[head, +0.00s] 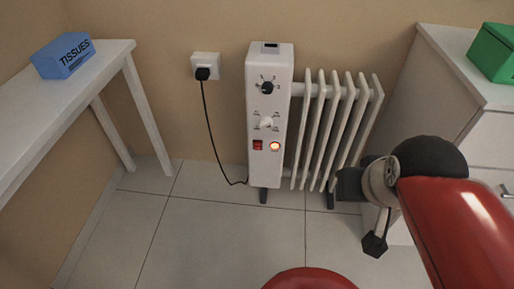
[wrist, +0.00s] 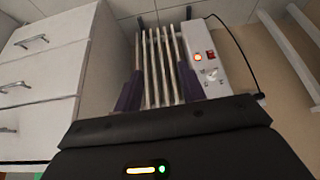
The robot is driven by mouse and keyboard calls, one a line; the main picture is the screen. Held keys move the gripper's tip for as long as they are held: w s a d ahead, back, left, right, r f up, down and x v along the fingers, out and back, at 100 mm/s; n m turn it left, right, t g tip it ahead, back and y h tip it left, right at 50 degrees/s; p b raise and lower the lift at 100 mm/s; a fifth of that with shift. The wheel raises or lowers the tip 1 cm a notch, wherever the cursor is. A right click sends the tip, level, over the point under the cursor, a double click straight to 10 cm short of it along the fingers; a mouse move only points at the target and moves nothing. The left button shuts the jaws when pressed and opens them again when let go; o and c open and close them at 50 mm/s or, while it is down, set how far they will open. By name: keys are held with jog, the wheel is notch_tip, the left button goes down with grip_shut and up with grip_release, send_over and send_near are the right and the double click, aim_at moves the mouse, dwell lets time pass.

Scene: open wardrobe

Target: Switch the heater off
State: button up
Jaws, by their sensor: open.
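The white heater (head: 258,170) stands on the tiled floor against the back wall, with several ribs on its right side. Its front panel has a black knob (head: 267,87), a white knob (head: 266,122), a red rocker switch (head: 257,145) and a glowing orange lamp (head: 275,146). The wrist view shows the panel inverted, with the lit lamp (wrist: 198,58), red switch (wrist: 211,54) and white knob (wrist: 211,74) right of the fingers. My gripper (wrist: 158,75) is open and empty, its dark fingers framing the ribs. It appears apart from the panel.
A black plug (head: 203,73) sits in the wall socket, its cord running down to the heater. A white table (head: 100,62) with a blue tissue box (head: 63,56) is at left. A white drawer cabinet (head: 440,95) with a green box (head: 493,52) stands right. Floor before the heater is clear.

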jog(key=f+g, duration=0.1)
jog(key=f, duration=0.1)
jog(key=w+d+f+n+g+h, duration=0.1)
jog(key=f, duration=0.1)
jog(key=w+d+f+n+g+h+b, duration=0.1)
jog(key=f, duration=0.1)
jog(key=shift+f, duration=0.15)
grip_shut()
jog(key=w+f+n+h+b, duration=0.3)
jog(key=w+f+n+h, duration=0.7)
jog(key=w+f, duration=0.1)
jog(key=w+a+f+n+t+y+b, duration=0.1)
jog(key=w+a+f+n+t+y, duration=0.1)
jog(key=a+n, duration=0.6)
jog(key=w+a+f+n+t+y+b, duration=0.1)
jog(key=w+a+f+n+t+y, duration=0.2)
jog(key=a+f+n+t+y, duration=0.2)
jog(key=w+a+f+n+t+y+b, duration=0.1)
jog(key=w+a+f+n+t+y, duration=0.2)
jog(key=a+f+n+t, duration=0.4)
jog(key=a+n+t+y, duration=0.1)
jog(key=a+n+t, duration=0.1)
jog(key=a+n, duration=0.1)
jog(key=shift+a+f+n+t, duration=0.25)
jog(key=shift+a+n+t, duration=0.05)
jog(key=shift+a+t, duration=0.15)
